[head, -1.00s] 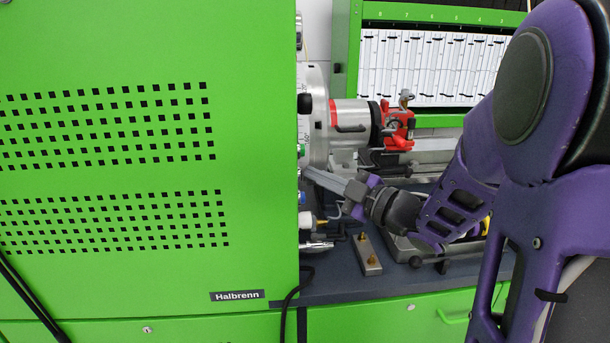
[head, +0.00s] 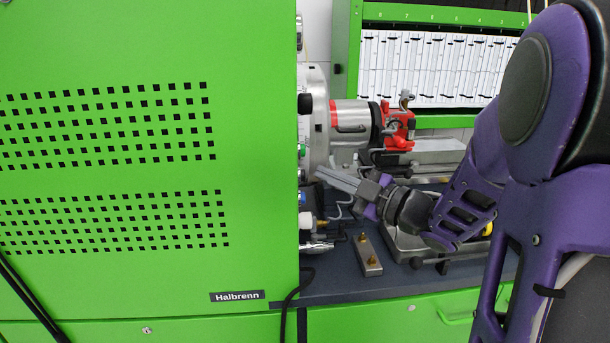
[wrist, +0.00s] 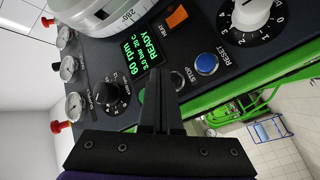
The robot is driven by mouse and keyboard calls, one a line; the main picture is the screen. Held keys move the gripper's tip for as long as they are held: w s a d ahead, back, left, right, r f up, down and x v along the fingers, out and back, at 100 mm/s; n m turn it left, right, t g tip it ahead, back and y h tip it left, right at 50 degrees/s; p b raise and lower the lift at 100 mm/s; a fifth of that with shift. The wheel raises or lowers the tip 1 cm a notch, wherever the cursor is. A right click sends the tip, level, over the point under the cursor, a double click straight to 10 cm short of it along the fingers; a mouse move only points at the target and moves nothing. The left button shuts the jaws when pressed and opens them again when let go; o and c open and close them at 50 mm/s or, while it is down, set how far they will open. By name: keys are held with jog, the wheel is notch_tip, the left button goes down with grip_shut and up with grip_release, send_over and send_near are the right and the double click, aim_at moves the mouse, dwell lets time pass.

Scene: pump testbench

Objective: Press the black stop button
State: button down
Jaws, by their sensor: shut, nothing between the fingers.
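The black stop button (wrist: 177,81) is a dark round cap beside the STOP label in the wrist view, partly hidden by my fingers. My gripper (wrist: 160,73) is shut and empty, its fingertips overlapping the panel just left of the button in that view. In the head view my gripper (head: 318,173) points left at the panel's edge, with a small visible gap from it. The panel's face and the stop button are hidden there by the green cabinet.
A blue RESET button (wrist: 206,63), an orange switch (wrist: 177,17), a green READY display (wrist: 135,61) and a black knob (wrist: 111,97) surround the stop button. The green cabinet (head: 250,150) fills the left of the head view. A metal block (head: 367,256) lies on the bench.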

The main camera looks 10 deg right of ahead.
jog(key=shift+d, duration=2.4)
